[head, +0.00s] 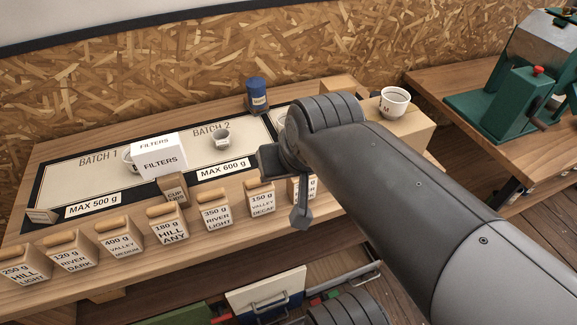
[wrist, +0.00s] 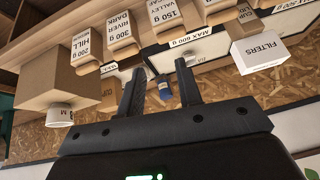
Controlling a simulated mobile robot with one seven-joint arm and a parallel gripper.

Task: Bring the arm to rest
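My arm (head: 400,190) reaches from the lower right over the right part of the wooden table (head: 200,262). It ends above the right end of the BATCH 2 area and hides part of it. In the wrist view, which is upside down, my gripper (wrist: 163,80) has its two dark fingers spread apart with nothing between them. A blue canister (wrist: 164,92) shows beyond the gap, apart from the fingers. The same canister (head: 257,95) stands at the table's back edge in the head view.
Several labelled bean bags, such as 350 g RIVER LIGHT (head: 215,214), line the front edge. A white cup (head: 393,103) sits on a wooden box. A green machine (head: 520,95) stands right.

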